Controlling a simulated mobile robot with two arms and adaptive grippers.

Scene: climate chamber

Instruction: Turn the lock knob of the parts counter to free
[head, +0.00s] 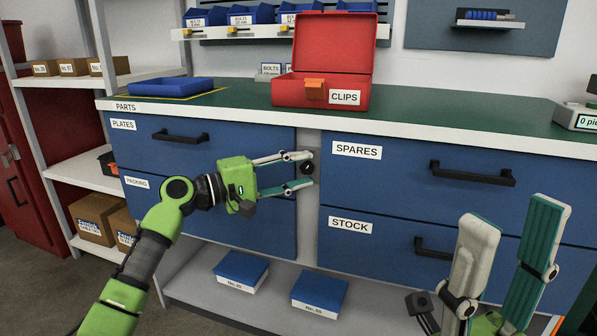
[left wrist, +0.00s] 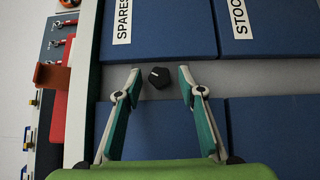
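The lock knob (left wrist: 160,77) is small and black. It sits on the grey post between the blue drawer fronts of the parts counter (head: 450,131). In the head view the knob (head: 307,167) shows at the tips of my left gripper (head: 305,168). My left gripper is open; in the left wrist view its two fingers (left wrist: 160,85) stand on either side of the knob, with a gap on both sides. Whether the fingertips reach past the knob's face I cannot tell. My right gripper (head: 505,262) is open and empty in front of the STOCK drawer (head: 390,240).
An open red CLIPS box (head: 290,92) and a blue tray (head: 170,87) stand on the green worktop. Two blue-lidded boxes (head: 241,270) lie on the shelf below. Drawer handles (head: 472,173) stick out on both sides of the post.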

